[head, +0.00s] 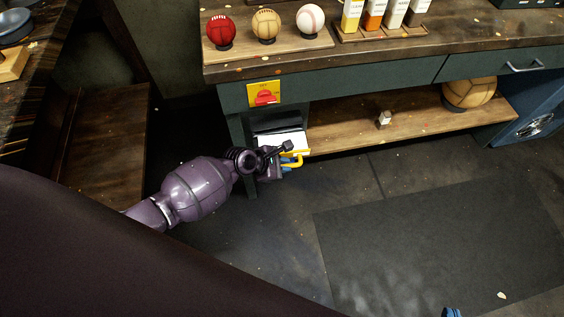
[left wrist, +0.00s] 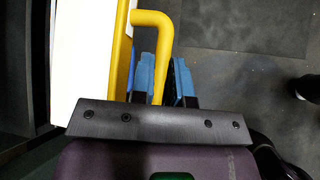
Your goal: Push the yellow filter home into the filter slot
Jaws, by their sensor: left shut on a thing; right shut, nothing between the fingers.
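The yellow filter (head: 291,152) has a white body (head: 282,142) and a yellow front with a bent handle. In the head view it sticks out of the dark filter slot (head: 275,124) under the bench's left end. My left gripper (head: 290,161) is shut on the handle. In the left wrist view the handle (left wrist: 152,18) runs between the blue fingers (left wrist: 163,78), with the white body (left wrist: 80,60) to the left. The slot's inside is hidden. Only blue tips of my right gripper (head: 452,312) show at the head view's bottom edge.
A red switch on a yellow plate (head: 264,94) is above the slot. A wooden shelf (head: 350,125) to the right bears a small block (head: 384,119) and a large ball (head: 469,93). Several balls and bottles stand on the bench top (head: 350,55). The floor in front is clear.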

